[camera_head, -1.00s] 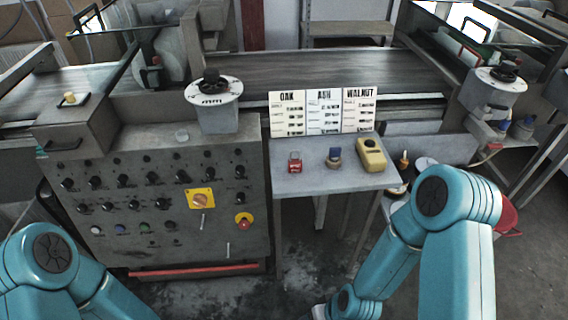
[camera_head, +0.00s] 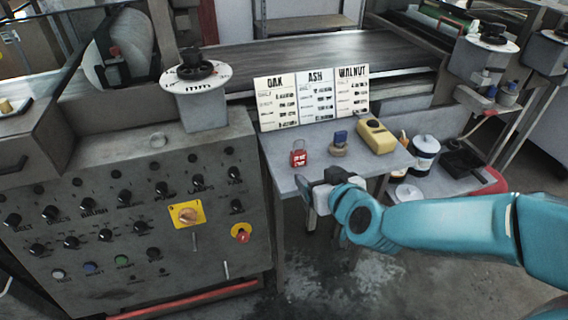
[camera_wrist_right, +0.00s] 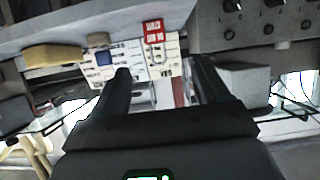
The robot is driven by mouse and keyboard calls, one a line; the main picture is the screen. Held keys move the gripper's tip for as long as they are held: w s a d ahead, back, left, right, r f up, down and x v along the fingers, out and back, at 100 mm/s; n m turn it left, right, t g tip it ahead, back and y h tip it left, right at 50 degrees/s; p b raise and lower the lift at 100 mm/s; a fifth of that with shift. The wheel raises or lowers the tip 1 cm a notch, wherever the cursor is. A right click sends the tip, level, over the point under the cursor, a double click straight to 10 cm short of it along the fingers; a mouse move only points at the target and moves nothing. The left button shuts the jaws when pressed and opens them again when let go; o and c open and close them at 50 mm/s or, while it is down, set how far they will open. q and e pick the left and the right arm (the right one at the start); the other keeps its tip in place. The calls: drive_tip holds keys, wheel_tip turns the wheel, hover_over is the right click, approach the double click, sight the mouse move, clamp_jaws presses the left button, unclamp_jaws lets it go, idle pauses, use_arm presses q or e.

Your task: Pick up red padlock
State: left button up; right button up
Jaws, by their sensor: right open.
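The red padlock (camera_head: 298,158) stands on the small grey table (camera_head: 385,166), near its left side, in front of the word cards. My right gripper (camera_head: 312,181) is open and empty at the table's front edge, just in front of and below the padlock, apart from it. In the right wrist view, which looks upside down, the red padlock (camera_wrist_right: 153,32) shows beyond the two spread fingers (camera_wrist_right: 160,72), between their directions. My left gripper is not in view.
The OAK, ASH and WALNUT cards (camera_head: 312,97) stand behind. A grey control panel (camera_head: 130,220) stands left of the table. Cans (camera_head: 425,153) are at right.

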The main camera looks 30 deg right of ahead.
drive_tip(key=p, duration=0.3)
approach(300, 154)
drive_tip(key=x, duration=0.4)
drive_tip(key=shift+w+d+f, duration=0.1)
drive_tip(key=shift+w+f, duration=0.1)
drive_tip(key=shift+f, duration=0.3)
drive_tip(key=x, duration=0.6)
drive_tip(key=shift+w+r, duration=0.25)
drive_tip(key=shift+w, duration=0.05)
drive_tip(key=c, duration=1.1)
